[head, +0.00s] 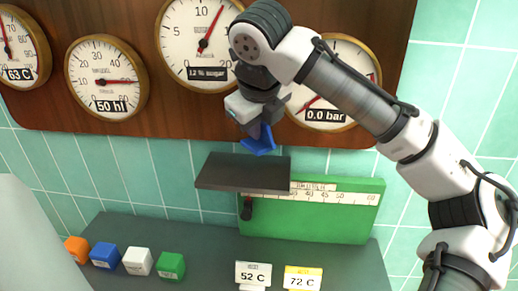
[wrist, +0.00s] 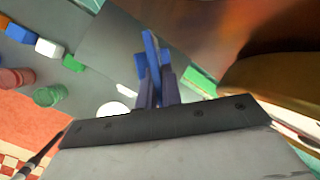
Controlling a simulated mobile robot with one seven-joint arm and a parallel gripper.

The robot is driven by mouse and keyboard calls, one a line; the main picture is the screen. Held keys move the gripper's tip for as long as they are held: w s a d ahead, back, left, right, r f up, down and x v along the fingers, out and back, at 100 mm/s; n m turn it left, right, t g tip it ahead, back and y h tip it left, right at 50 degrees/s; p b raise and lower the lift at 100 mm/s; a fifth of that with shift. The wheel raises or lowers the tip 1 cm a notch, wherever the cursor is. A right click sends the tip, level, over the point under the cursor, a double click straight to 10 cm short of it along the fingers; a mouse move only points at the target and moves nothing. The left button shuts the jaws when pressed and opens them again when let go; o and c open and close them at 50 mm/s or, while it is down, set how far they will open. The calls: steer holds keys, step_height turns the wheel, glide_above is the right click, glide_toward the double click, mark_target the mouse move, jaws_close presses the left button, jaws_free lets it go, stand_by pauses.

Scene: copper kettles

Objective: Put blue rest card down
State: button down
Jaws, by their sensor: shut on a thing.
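The blue rest card (head: 260,143) is in my gripper (head: 257,129), in front of the wooden gauge panel. The gripper is shut on it, and the card hangs tilted below the fingers. In the head view it appears just above a dark grey shelf (head: 225,174), with a small gap between them. In the wrist view the blue card (wrist: 150,52) shows edge-on between the fingertips (wrist: 155,88). The card's face and any writing on it cannot be read.
A white 52 C card (head: 253,274) and a yellow 72 C card (head: 303,278) stand on the dark counter (head: 215,240). Orange, blue, white and green cubes (head: 171,266) sit at left. The visible shelf top is bare.

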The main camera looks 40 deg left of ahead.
mark_target(259, 147)
step_height(259, 147, down, 6)
steer(key=shift+r, duration=0.15)
steer(key=shift+w+f, duration=0.1)
steer(key=shift+f, duration=0.1)
steer(key=shift+f, duration=0.2)
steer(key=c, duration=1.6)
jaws_free()
steer(key=shift+o, duration=0.2)
steer(key=shift+r, duration=0.1)
steer(key=shift+r, duration=0.3)
steer(key=v, duration=1.1)
steer(key=shift+r, duration=0.3)
